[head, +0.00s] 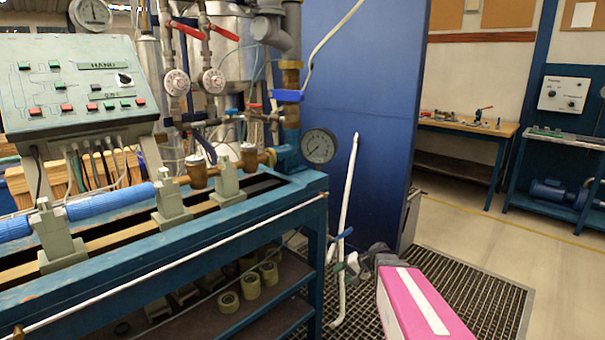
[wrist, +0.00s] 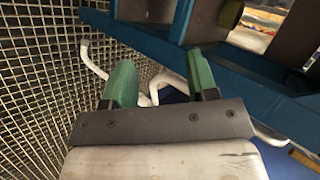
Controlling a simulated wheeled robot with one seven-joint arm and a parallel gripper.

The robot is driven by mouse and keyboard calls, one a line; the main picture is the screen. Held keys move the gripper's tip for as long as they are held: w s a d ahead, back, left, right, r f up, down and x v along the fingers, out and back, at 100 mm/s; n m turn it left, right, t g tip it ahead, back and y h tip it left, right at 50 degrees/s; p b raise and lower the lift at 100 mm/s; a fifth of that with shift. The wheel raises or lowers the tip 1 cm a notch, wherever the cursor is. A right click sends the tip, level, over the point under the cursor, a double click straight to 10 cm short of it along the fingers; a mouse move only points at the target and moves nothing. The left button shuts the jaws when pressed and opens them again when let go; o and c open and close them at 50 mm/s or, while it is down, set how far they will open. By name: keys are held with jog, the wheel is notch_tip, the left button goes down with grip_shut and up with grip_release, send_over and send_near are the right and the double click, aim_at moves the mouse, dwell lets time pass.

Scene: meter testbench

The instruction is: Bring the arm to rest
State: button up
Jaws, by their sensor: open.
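My gripper (wrist: 160,78) shows in the wrist view with its two green fingers spread apart. Nothing is held between them. A white bent pipe (wrist: 95,62) passes beyond the fingers, and I cannot tell how near it is. In the head view my pink arm link rises at the lower right, and the small gripper end lies at its far tip, close to the white standing pipe (head: 346,190) beside the bench. The gripper's fingers are too small there to make out clearly.
The blue test bench (head: 317,215) stands left, with a control box (head: 75,85), a blue pipe (head: 110,203) and a gauge (head: 319,146). A blue panel (head: 365,90) stands behind. Floor grating (head: 485,290) lies below. Open floor (head: 455,230) is at right, before a wooden table (head: 470,126).

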jog(key=s+d+r+n+g+h, duration=0.1)
jog(key=s+d+n+g+h, duration=0.1)
jog(key=s+h, duration=0.6)
jog(key=s+d+g, duration=0.1)
jog(key=s, duration=0.3)
jog(key=shift+n+h, duration=0.4)
jog(key=shift+s, duration=0.1)
